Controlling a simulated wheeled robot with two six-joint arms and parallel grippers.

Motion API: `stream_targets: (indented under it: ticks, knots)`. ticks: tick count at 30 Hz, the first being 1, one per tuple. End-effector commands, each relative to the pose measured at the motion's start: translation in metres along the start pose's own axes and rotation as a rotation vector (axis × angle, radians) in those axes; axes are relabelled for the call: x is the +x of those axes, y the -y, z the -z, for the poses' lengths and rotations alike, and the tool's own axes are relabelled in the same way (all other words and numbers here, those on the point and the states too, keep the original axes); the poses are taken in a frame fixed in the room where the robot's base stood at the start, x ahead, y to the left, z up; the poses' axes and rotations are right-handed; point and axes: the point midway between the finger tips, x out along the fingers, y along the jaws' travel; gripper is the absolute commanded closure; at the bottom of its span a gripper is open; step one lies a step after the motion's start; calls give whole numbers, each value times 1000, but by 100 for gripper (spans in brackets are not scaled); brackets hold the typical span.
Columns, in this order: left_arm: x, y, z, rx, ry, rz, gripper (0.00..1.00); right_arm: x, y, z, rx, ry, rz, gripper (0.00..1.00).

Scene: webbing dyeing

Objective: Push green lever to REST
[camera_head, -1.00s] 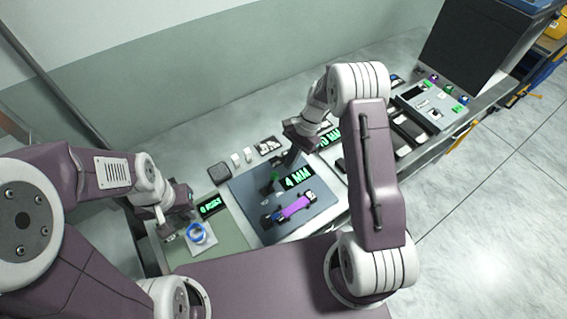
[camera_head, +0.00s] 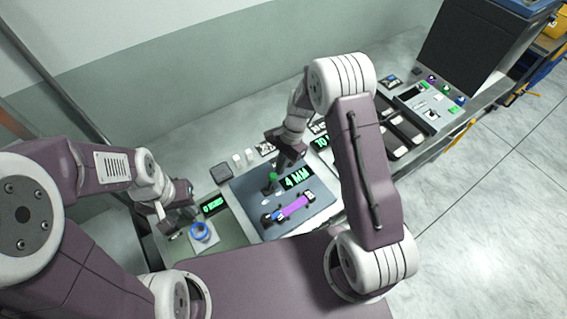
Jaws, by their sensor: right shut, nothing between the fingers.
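The green lever (camera_head: 273,178) stands on a blue-grey panel (camera_head: 244,193), left of a green "4 MM" display (camera_head: 297,178). My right gripper (camera_head: 277,165) is shut with nothing in it. It points down at the far side of the lever, its tips close by the green top; I cannot tell whether they touch. No REST label is readable. My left gripper (camera_head: 174,231) is at the left end of the bench, beside a blue ring (camera_head: 200,232) on a pale square; its jaws are too small to judge.
Small blocks and a dark box (camera_head: 221,172) line the back. A "10 MM" display, dark trays (camera_head: 405,128) and a button console (camera_head: 430,105) extend right.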

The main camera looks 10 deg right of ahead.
Motion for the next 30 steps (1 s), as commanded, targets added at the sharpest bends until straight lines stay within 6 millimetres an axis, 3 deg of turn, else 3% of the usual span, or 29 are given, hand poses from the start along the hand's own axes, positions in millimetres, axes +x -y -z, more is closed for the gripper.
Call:
stream_targets:
  ticks: [3,10,30]
  knots:
    - [-26,0,3,0,0,0,64,-10,2,-16,-4,-85,-20,100]
    - [-52,-1,6,0,0,0,64,-8,6,-37,-2,-284,-55,100]
    - [-50,-1,5,0,0,0,64,9,14,-74,13,-283,-56,100]
